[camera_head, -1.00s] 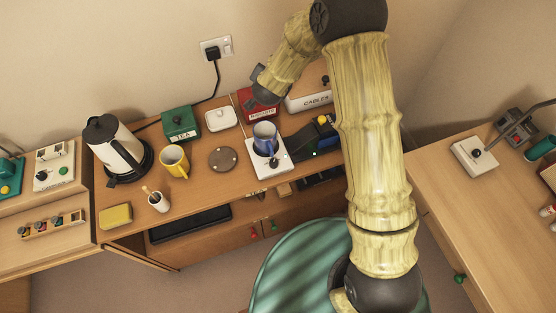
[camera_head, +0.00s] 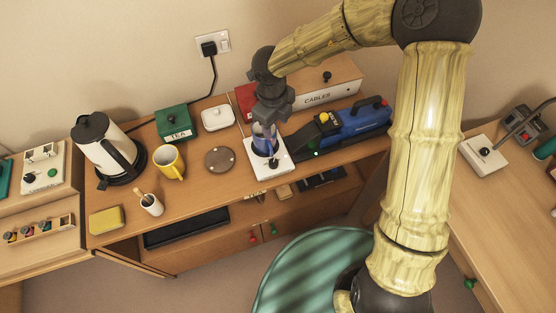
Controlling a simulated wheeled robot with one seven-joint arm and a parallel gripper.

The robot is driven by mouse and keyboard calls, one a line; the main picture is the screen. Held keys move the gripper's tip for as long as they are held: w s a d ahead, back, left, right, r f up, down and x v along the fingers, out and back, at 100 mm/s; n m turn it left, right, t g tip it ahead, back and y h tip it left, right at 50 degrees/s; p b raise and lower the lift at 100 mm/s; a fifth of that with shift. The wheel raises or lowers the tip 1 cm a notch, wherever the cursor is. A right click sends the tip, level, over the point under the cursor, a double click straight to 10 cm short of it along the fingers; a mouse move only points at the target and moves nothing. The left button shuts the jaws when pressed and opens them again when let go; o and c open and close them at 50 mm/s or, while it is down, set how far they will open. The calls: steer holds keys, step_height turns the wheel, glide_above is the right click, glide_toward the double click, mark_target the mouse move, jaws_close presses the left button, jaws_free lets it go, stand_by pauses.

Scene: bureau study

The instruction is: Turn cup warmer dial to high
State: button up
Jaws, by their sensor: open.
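The cup warmer (camera_head: 268,173) is a white square unit at the front edge of the cabinet top. Its small dark dial (camera_head: 273,162) is on the front part of its top face. A blue mug (camera_head: 262,143) stands on the warmer's dark plate, behind the dial. My gripper (camera_head: 268,119) is open and points down over the mug, hiding its upper part. I cannot tell whether the fingers touch the mug. The dial shows in front of the gripper, and its setting is too small to read.
A brown round coaster (camera_head: 219,159), yellow mug (camera_head: 171,162), white lidded box (camera_head: 217,117) and green tea box (camera_head: 173,121) stand left. The wall is behind.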

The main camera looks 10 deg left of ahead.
mark_target(274, 162)
steer(key=shift+s+a+r+m+g, duration=0.2)
steer(key=shift+s+a+m+g, duration=0.15)
steer(key=shift+s+m, duration=0.2)
steer(key=shift+f, duration=0.1)
steer(key=f, duration=0.5)
steer(key=f+b, duration=0.1)
steer(key=f, duration=1)
steer(key=shift+w+d+f, duration=0.15)
steer(key=shift+w+f, duration=0.1)
steer(key=shift+f, duration=0.05)
steer(key=shift+d+f, duration=0.1)
steer(key=shift+f, duration=0.15)
steer(key=shift+s+a+f, duration=0.1)
steer(key=shift+s+a, duration=0.15)
steer(key=shift+a, duration=0.1)
steer(key=shift+d, duration=0.15)
steer(key=c, duration=1)
